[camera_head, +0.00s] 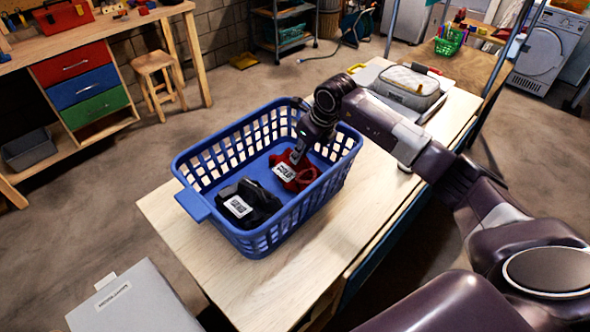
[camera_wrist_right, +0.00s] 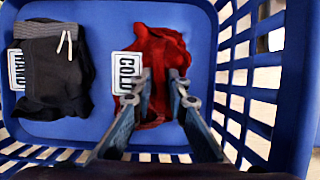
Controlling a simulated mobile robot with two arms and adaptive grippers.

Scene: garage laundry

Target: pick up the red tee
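The red tee (camera_head: 309,177) lies crumpled in the blue laundry basket (camera_head: 205,208), with a white label reading "COLD" on it. It also shows in the right wrist view (camera_wrist_right: 160,50). My right gripper (camera_head: 299,156) reaches down into the basket at the tee. In the right wrist view its two fingers (camera_wrist_right: 160,80) are spread apart, with red cloth visible between and beyond them. I cannot tell whether the fingertips touch the cloth. My left gripper is not in view.
A folded black garment (camera_head: 248,203) with a white label lies beside the tee in the basket. The basket's slotted walls surround the gripper. The basket stands on a wooden table (camera_head: 285,285); a grey case (camera_head: 408,86) sits farther back. The table's front part is clear.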

